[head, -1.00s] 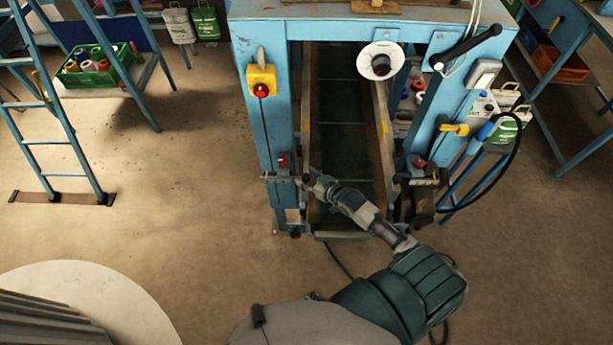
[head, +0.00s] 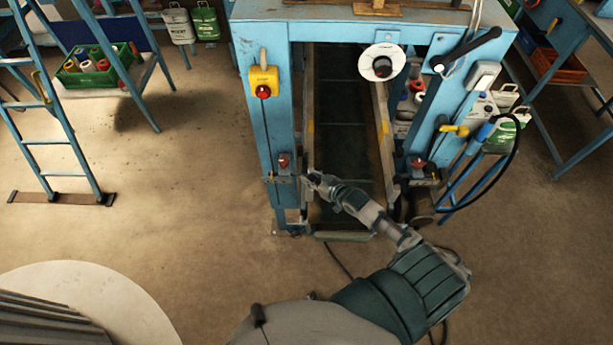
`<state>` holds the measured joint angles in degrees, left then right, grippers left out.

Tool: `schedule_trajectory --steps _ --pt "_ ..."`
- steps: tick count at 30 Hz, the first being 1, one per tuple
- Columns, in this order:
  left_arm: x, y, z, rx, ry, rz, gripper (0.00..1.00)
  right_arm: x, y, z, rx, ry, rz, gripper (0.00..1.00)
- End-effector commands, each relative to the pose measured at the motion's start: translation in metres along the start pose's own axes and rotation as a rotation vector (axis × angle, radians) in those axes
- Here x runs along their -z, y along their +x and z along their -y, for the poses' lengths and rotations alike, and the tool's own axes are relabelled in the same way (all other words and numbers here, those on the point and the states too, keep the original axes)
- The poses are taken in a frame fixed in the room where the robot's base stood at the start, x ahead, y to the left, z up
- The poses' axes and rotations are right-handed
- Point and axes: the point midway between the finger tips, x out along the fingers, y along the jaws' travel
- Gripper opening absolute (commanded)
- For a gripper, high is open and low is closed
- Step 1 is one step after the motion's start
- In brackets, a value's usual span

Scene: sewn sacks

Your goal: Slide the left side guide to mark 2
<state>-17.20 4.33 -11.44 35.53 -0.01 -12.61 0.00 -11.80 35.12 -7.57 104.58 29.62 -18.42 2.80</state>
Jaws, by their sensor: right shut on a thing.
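The blue sack-sewing machine frame (head: 262,130) stands in the middle with a dark conveyor bed (head: 341,95) between its posts. The left side guide (head: 308,100) is a long, thin rail along the bed's left edge, with a yellow mark on it. The right side guide (head: 384,120) runs along the other edge. My right gripper (head: 314,179) reaches in from the lower right and is shut at the near end of the left side guide, beside a clamp bracket (head: 283,178) on the left post. The fingers partly hide the grip. Scale mark numbers are too small to read. My left gripper is not in view.
A yellow box with a red button (head: 263,82) hangs on the left post. A white round lamp or horn (head: 381,63) hangs over the bed. A blue ladder (head: 55,140) stands at left, and a black cable (head: 518,165) loops at right. Floor in front is open.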

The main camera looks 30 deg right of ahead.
Motion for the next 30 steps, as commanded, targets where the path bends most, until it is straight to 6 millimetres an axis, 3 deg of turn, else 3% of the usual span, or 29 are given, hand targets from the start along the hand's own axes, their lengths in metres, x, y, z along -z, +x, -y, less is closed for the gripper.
schedule_trajectory --steps 2,9,10,13,23,26,30 --pt "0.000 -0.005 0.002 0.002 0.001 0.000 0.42 -0.001 -0.008 -0.010 -0.005 -0.007 0.004 0.00" --pt "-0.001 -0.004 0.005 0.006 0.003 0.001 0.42 -0.002 -0.008 -0.010 -0.003 -0.002 -0.001 0.00" --pt "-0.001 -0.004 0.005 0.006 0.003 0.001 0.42 -0.001 -0.008 -0.010 -0.003 -0.002 -0.001 0.36" --pt "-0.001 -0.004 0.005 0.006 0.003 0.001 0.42 -0.002 -0.007 -0.010 -0.003 -0.002 -0.001 0.59" --pt "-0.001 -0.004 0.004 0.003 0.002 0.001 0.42 -0.003 -0.009 -0.008 -0.003 -0.002 0.002 0.59" --pt "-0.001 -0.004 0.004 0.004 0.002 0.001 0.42 -0.004 -0.019 -0.009 -0.002 -0.001 0.003 0.59" --pt "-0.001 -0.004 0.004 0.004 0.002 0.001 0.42 -0.005 -0.046 -0.009 -0.001 -0.002 0.006 0.59"
